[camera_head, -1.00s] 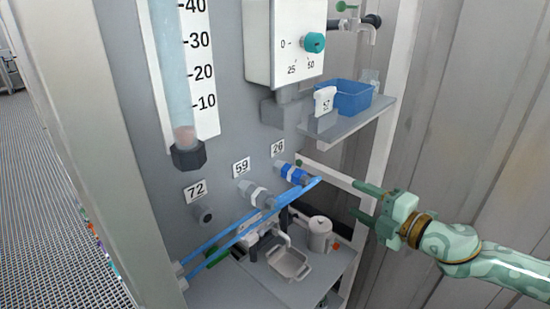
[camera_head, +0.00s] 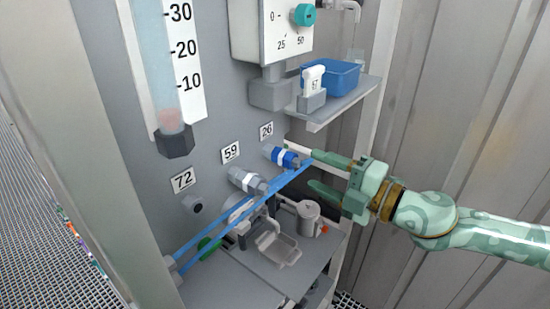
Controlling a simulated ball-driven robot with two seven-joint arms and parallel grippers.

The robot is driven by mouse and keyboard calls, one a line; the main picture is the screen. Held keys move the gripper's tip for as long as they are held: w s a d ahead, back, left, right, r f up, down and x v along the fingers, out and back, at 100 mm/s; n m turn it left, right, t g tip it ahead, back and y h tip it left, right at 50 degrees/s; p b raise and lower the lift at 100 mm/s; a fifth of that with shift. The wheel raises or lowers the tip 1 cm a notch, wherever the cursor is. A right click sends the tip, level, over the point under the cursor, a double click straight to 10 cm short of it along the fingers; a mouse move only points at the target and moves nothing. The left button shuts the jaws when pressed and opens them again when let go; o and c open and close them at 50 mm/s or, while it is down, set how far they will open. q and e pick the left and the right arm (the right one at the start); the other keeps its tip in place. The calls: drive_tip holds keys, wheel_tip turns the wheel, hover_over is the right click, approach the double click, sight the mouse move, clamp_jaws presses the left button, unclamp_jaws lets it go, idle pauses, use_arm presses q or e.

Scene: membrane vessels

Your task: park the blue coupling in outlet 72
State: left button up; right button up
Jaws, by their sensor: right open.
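The blue coupling (camera_head: 284,157), with a white band, sits on the outlet under the label 26 (camera_head: 266,131). Blue hose (camera_head: 240,209) runs from its outer end down to the lower left. Outlet 72 (camera_head: 192,203) is a bare dark-ended stub on the grey panel, below its label (camera_head: 183,179). My right gripper (camera_head: 311,169) is open and empty, just right of the blue coupling's outer end. Its fingers point left toward the coupling; I cannot tell whether the upper one touches the hose. My left gripper is out of view.
A grey coupling with a white band (camera_head: 248,181) sits on outlet 59, between 72 and 26. Above are a shelf (camera_head: 340,103) with a blue bin (camera_head: 331,76) and a control box (camera_head: 272,32).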

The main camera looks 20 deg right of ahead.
sight(300, 164)
use_arm(q)
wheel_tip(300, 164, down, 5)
drive_tip(key=b, duration=0.4)
use_arm(e)
drive_tip(key=w+p, duration=0.1)
drive_tip(key=p, duration=0.1)
drive_tip(key=w+a+p, duration=0.1)
drive_tip(key=shift+w+r, duration=0.35)
drive_tip(key=p+x, duration=0.4)
drive_tip(key=shift+a+f, duration=0.1)
drive_tip(key=shift+f, duration=0.1)
use_arm(q)
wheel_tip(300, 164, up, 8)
drive_tip(key=shift+p, duration=0.4)
use_arm(e)
drive_tip(key=shift+w+a+f, duration=0.25)
drive_tip(key=shift+w+a, duration=0.05)
drive_tip(key=shift+w, duration=0.15)
use_arm(q)
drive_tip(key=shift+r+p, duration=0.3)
drive_tip(key=shift+p, duration=0.05)
use_arm(e)
clamp_jaws()
